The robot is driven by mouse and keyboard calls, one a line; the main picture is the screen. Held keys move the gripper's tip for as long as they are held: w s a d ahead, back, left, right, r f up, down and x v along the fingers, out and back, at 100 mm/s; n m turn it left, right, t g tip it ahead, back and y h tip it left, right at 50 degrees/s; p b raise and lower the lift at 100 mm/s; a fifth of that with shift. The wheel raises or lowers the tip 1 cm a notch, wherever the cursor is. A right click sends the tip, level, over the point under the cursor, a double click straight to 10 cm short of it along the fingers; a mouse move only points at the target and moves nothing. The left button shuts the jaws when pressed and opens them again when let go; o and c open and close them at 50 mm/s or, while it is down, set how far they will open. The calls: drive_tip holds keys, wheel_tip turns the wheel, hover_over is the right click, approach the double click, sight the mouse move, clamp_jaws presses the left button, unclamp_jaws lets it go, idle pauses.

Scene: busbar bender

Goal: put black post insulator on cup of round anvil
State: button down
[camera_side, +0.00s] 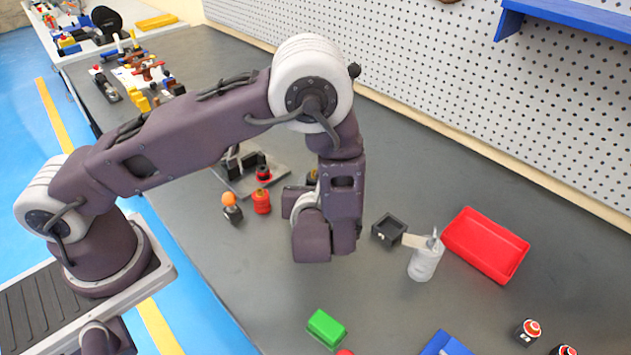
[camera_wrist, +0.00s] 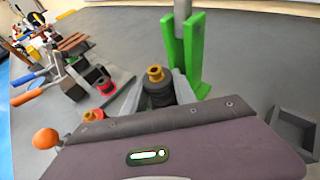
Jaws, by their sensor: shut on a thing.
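The black post insulator (camera_wrist: 160,94), with a brass top, stands between the grey fingers of my gripper (camera_wrist: 158,92) in the wrist view. My gripper is shut on it. In the side view my wrist hides most of the gripper; a small brass-topped part (camera_side: 312,176) shows just behind it. The bender (camera_side: 250,171), a grey plate with dark blocks, lies left of my wrist. I cannot make out the round anvil's cup for certain. A green fork-shaped bracket with a grey cylinder (camera_wrist: 184,60) stands just behind the insulator in the wrist view.
A red insulator (camera_side: 262,202) and an orange-knobbed part (camera_side: 230,206) stand before the bender; another red piece (camera_side: 263,173) is at its plate. A black bin (camera_side: 389,230), white cup (camera_side: 424,264) and red tray (camera_side: 486,244) stand right. A green block (camera_side: 326,328) lies in front.

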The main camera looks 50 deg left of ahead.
drive_tip(key=shift+f, duration=0.15)
drive_tip(key=c, duration=1.3)
unclamp_jaws()
